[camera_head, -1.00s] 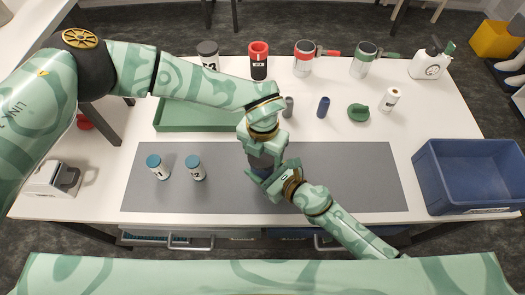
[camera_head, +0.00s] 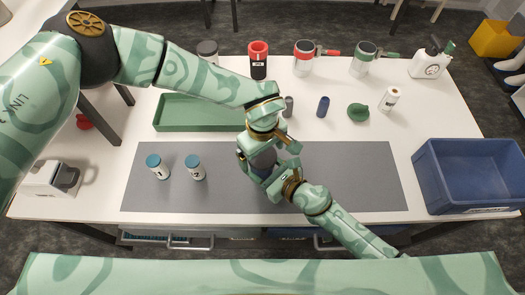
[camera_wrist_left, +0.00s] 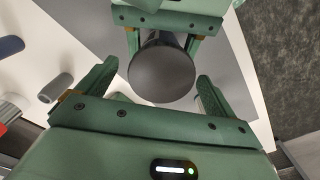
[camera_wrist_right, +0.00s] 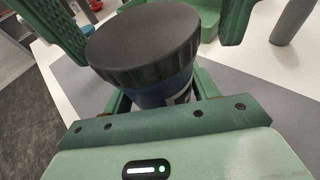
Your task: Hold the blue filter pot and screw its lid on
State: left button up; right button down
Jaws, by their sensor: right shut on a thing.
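The blue filter pot (camera_wrist_right: 165,92) stands upright on the grey mat, with its dark grey lid (camera_wrist_right: 145,42) sitting on top; the lid also shows in the head view (camera_head: 263,158) and the left wrist view (camera_wrist_left: 162,72). I cannot tell how tightly the lid is screwed. My right gripper (camera_head: 268,172) is shut on the pot's body below the lid. My left gripper (camera_head: 268,146) is just above the lid. Its fingers (camera_wrist_left: 153,88) are spread on either side of the lid, with gaps between them and the rim.
Two white jars with teal lids (camera_head: 175,168) stand left on the grey mat (camera_head: 340,180). A green tray (camera_head: 185,113) lies behind. A blue crate (camera_head: 470,148) is at the right. Several cups and bottles line the back. The mat's right part is free.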

pick_arm(q)
notch_tip(320, 180, up, 12)
dwell(0.6)
pick_arm(e)
jog(key=shift+c, duration=1.8)
grip_release()
